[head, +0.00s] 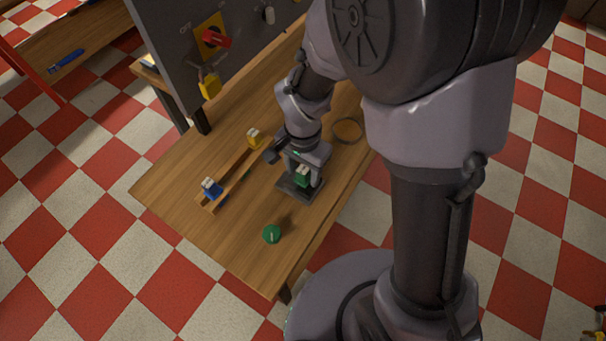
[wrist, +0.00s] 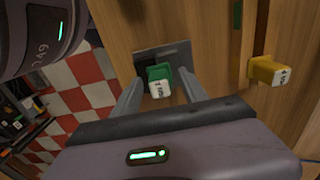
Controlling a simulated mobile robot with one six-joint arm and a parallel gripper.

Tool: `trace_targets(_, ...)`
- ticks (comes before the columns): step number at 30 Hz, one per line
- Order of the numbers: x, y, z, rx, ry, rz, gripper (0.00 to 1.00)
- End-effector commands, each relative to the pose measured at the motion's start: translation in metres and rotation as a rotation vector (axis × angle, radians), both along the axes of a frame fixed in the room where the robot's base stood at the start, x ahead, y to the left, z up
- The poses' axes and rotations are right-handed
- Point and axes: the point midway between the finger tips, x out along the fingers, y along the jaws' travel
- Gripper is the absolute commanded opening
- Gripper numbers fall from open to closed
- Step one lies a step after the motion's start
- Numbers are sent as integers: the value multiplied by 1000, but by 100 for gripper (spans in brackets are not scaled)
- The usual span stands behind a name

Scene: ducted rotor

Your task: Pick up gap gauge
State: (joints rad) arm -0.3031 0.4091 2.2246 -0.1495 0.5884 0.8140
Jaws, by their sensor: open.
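A green block with a white labelled top (head: 302,177) stands on a dark square plate (head: 286,187) on the wooden bench; it looks like a gap gauge. In the wrist view, the green block (wrist: 158,76) lies between the fingers of my gripper (wrist: 160,84), over the dark plate (wrist: 178,53). My gripper (head: 301,172) is open, pointing down at the block, with a finger on each side. I cannot tell whether the fingers touch it. Similar blocks, one blue (head: 212,189) and one yellow (head: 254,138), sit at a wooden rack (head: 236,178). The yellow one also shows in the wrist view (wrist: 267,71).
A green round piece (head: 271,234) lies near the bench's front corner. A round ring or dish (head: 347,130) lies behind my gripper. A grey panel (head: 170,45) with a red switch (head: 214,37) and yellow padlock (head: 210,86) stands at the back.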

Motion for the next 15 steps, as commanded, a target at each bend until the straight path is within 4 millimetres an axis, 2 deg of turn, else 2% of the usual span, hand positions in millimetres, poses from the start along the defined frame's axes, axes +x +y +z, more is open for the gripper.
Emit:
trace_targets(4, 0, 0, 2, 0, 0, 0, 49)
trace_targets(11, 0, 0, 2, 0, 0, 0, 4)
trace_targets(12, 0, 0, 2, 0, 0, 0, 0)
trace_targets(15, 0, 0, 2, 1, -1, 0, 0)
